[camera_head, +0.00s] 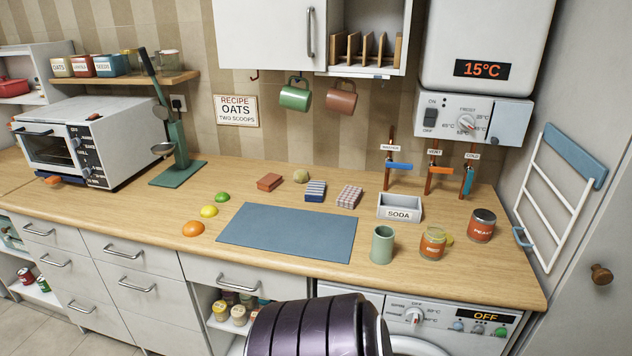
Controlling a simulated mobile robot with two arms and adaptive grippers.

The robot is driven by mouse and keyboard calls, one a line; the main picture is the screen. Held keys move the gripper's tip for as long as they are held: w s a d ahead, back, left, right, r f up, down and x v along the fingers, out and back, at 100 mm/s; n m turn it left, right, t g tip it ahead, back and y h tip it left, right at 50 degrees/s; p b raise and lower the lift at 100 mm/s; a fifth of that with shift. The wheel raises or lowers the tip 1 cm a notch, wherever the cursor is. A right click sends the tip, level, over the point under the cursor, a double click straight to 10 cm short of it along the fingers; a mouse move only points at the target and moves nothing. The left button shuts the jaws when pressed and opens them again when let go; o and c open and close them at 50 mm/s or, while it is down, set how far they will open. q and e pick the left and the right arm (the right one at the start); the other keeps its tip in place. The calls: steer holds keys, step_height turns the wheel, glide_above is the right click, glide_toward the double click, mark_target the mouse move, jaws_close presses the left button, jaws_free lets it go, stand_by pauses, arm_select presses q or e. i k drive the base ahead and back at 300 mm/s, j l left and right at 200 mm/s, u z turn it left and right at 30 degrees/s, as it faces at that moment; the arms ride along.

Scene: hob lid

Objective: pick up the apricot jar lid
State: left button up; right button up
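A small jar (432,244) with an orange label stands on the right part of the wooden counter; its label is too small to read for certain. A small yellowish thing (448,239) shows just behind its right side; I cannot tell whether it is a lid. Whether the jar's top is covered is also unclear. Neither of my grippers is in view. A dark purple ridged part of my own body fills the bottom middle and hides some of the cabinet front.
A green cup (382,245) stands left of the jar and a labelled tin (481,225) right of it. A grey SODA box (400,208) is behind. The blue mat (288,234) is bare. Colored pipe valves (398,166) rise at the back wall.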

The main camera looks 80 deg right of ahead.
mark_target(449, 240)
steer(key=z, duration=3.5)
